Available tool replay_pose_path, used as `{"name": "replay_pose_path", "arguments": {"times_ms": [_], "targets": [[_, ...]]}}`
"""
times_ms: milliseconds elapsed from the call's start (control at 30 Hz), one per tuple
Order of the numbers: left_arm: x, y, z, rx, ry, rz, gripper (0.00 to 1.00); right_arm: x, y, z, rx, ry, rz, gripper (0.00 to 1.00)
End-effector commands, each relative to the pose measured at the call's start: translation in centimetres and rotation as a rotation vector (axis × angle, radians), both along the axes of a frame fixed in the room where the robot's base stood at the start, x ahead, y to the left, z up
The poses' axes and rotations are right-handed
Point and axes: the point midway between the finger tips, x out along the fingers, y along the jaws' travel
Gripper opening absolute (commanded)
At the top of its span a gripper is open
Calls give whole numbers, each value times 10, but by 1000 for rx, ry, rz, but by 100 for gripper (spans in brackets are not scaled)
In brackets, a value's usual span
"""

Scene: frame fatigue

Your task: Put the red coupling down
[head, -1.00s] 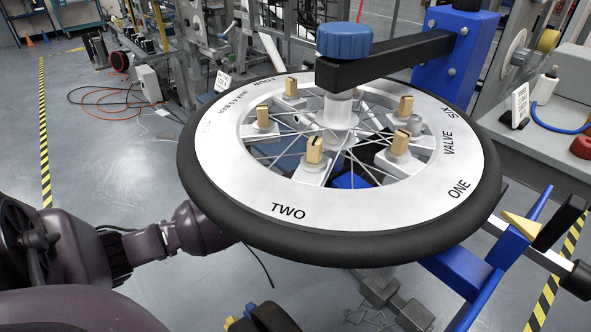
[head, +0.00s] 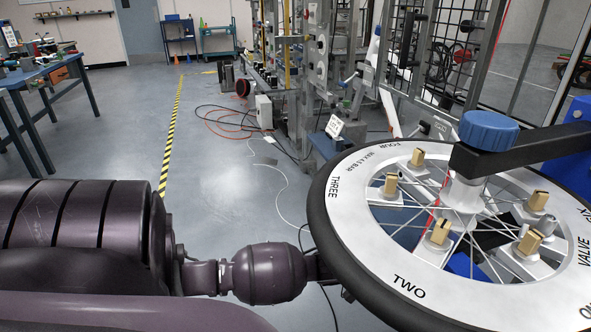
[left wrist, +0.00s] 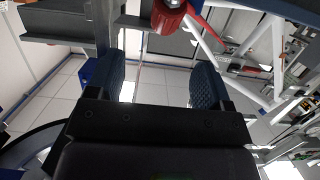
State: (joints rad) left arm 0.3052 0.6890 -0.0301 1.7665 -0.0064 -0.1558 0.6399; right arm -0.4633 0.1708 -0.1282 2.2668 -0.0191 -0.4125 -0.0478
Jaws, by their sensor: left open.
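My left gripper (left wrist: 162,68) is open in the left wrist view, its two dark blue pads apart with nothing between them. A red rounded part (left wrist: 169,18) shows beyond the fingertips at the top of that view; it looks like the red coupling, but it is cut off and I cannot tell what bears it. It is apart from the pads. In the head view my left arm runs in from the left and its end is hidden behind the wheel (head: 345,214). No red coupling shows in the head view. My right gripper is in neither view.
The wheel lies flat at the right, with a blue knob (head: 489,131) on a black arm (head: 525,148) above its hub. Gold-coloured blocks (head: 440,232) stand on it. Cables (head: 225,122) lie on the floor behind. A blue workbench (head: 38,74) stands at far left. Floor between is open.

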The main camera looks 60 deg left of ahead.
Motion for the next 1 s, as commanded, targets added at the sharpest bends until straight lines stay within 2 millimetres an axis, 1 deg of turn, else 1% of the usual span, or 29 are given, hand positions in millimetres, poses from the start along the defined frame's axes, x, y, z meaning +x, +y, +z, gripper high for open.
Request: {"name": "replay_pose_path", "arguments": {"times_ms": [33, 67, 133, 167, 200, 267, 300, 433, 500, 600, 700, 800, 833, 867, 900, 1000], "targets": [[-19, -8, -15, 1, 30, -1, 74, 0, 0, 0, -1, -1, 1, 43], [-31, -13, -23, 6, 47, -3, 74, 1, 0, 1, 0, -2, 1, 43], [-64, -28, -42, 21, 93, -5, 74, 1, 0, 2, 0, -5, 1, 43], [-80, -34, -49, 29, 113, -7, 74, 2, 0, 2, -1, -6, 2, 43], [-101, -43, -58, 39, 140, -8, 74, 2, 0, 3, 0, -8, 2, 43], [-132, -55, -69, 54, 179, -8, 74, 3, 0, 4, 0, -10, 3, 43], [-153, -63, -74, 65, 206, -7, 74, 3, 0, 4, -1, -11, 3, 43], [-215, -87, -82, 97, 285, -4, 74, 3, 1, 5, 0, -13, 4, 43], [-246, -97, -82, 115, 327, 1, 74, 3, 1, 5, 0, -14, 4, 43], [-284, -110, -77, 142, 379, 9, 74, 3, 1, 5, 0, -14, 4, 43], [-311, -118, -71, 164, 420, 18, 74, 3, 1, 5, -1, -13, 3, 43], [-328, -122, -65, 182, 445, 23, 74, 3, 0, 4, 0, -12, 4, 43], [-331, -123, -63, 186, 451, 23, 74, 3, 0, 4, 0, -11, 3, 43], [-334, -124, -63, 189, 457, 25, 78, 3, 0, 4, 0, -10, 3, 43], [-336, -125, -62, 193, 461, 25, 80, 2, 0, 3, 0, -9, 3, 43], [-338, -125, -61, 196, 464, 26, 80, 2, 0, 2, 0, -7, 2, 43]]}}
